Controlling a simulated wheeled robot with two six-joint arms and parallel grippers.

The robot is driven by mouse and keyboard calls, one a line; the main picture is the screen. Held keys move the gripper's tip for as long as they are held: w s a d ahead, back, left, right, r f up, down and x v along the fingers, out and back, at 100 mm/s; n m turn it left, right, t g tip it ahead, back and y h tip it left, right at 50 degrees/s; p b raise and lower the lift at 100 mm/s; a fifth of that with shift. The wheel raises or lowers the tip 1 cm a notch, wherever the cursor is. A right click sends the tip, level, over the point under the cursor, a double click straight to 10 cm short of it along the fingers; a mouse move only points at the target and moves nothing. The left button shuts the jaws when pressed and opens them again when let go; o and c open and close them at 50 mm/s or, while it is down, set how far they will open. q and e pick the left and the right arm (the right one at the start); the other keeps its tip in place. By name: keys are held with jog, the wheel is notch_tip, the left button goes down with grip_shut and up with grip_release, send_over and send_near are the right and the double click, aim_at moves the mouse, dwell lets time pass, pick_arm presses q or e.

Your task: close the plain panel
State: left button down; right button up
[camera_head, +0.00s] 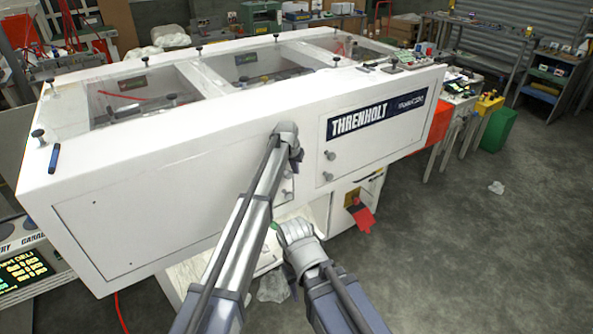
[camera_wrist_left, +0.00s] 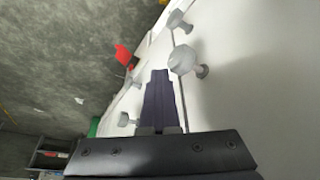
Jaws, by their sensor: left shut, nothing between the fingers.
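The plain panel (camera_head: 150,205) is the unlabelled door on the left part of the white machine's front. It looks about flush with the front, but I cannot tell whether a small gap remains. My left gripper (camera_head: 287,133) is shut and empty, in front of the panel's right upper part; contact cannot be told. In the left wrist view its dark shut fingers (camera_wrist_left: 160,95) lie along the white surface beside a grey knob (camera_wrist_left: 182,60). My right gripper (camera_head: 297,232) is lower, in front of the machine's lower part; its finger state is unclear.
The labelled panel (camera_head: 375,125) to the right has two knobs and appears flush. Clear windows and black knobs top the machine. Crowded benches (camera_head: 480,45) stand behind; the grey floor (camera_head: 480,250) at right is mostly clear.

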pick_arm(q)
jog(key=shift+w+a, duration=0.5)
jog(key=shift+w, duration=0.05)
pick_arm(e)
jog(key=shift+w+f, duration=0.1)
jog(key=shift+w, duration=0.05)
jog(key=shift+d, duration=0.45)
pick_arm(q)
jog(key=s+d+r+p, duration=0.4)
jog(key=s+r+p, duration=0.3)
jog(key=r+p, duration=0.2)
jog(key=shift+d+r+p, duration=0.15)
jog(key=shift+r+p, duration=0.1)
jog(key=shift+p, duration=0.05)
pick_arm(e)
jog(key=r, duration=0.9)
jog(key=shift+s+d+r, duration=0.15)
jog(key=shift+s+r, duration=0.1)
jog(key=shift+r, duration=0.05)
jog(key=shift+c, duration=0.2)
